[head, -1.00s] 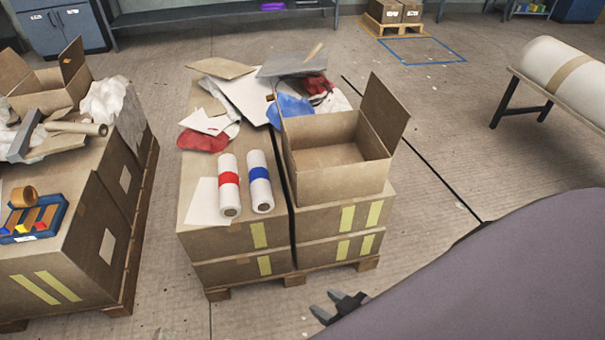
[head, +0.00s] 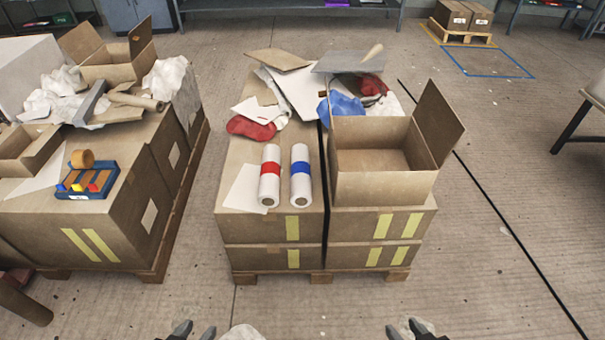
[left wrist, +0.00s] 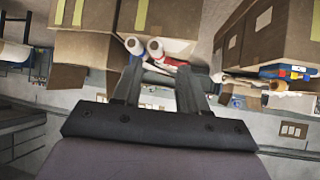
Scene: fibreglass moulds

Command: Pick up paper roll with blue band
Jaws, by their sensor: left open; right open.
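The paper roll with the blue band (head: 301,183) is white and lies on the front of the middle carton stack, its end facing me. A similar roll with a red band (head: 269,183) lies just left of it, with a narrow gap between. My left gripper (head: 195,331) is open and empty at the bottom edge, lower than and left of the rolls. In the left wrist view, the blue-banded roll (left wrist: 134,46) shows small beyond the open left fingers (left wrist: 158,78).
An open carton (head: 375,185) stands right of the rolls. Paper sheets, a red cloth (head: 250,128) and a blue cloth (head: 343,108) lie behind them. Another loaded pallet stands left, with a blue tray (head: 86,188). Floor between the pallets is clear.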

